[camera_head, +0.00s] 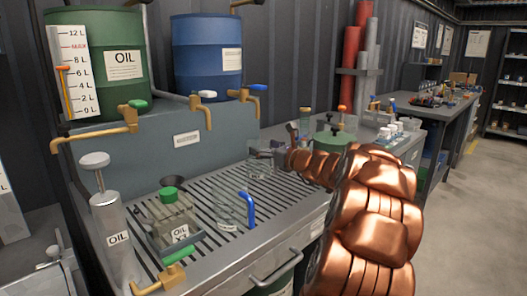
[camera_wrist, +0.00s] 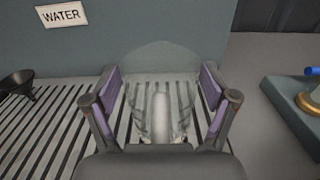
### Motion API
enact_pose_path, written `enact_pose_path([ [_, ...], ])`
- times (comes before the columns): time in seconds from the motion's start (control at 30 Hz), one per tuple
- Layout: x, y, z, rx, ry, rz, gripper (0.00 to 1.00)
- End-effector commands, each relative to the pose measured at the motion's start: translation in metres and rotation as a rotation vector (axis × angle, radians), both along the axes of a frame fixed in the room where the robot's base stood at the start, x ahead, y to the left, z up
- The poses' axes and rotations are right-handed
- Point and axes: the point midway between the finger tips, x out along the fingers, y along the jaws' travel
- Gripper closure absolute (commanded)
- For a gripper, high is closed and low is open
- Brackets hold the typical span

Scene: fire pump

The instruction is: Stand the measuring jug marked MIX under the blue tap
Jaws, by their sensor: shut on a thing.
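My gripper (camera_head: 266,153) is shut on a clear jug (camera_head: 260,169) over the back right of the slatted drain tray. The wrist view shows my gripper (camera_wrist: 160,100) with one jaw on each side of the clear jug (camera_wrist: 160,92), which looks upright. No MIX mark is readable on it. I cannot tell whether its base touches the slats. The blue tap (camera_head: 248,93), brass with a blue lever, sticks out high on the grey housing, above and a little left of the jug. Another clear vessel (camera_head: 227,208) stands nearer on the tray, its marking unreadable.
White-lever (camera_head: 203,98) and green-lever (camera_head: 128,116) taps are left of the blue one. A WATER sign (camera_wrist: 62,15) is on the housing.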

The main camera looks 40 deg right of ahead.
Motion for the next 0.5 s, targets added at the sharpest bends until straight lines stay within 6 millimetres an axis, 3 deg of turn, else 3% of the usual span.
enact_pose_path([
  [0.37, -0.0002, 0.0001, -0.0025, 0.001, -0.002, 0.001, 0.72],
  [0.4, -0.0003, 0.0001, -0.0027, 0.001, -0.001, 0.000, 0.14],
  [0.5, -0.0003, 0.0001, -0.0024, 0.000, -0.001, 0.001, 0.03],
])
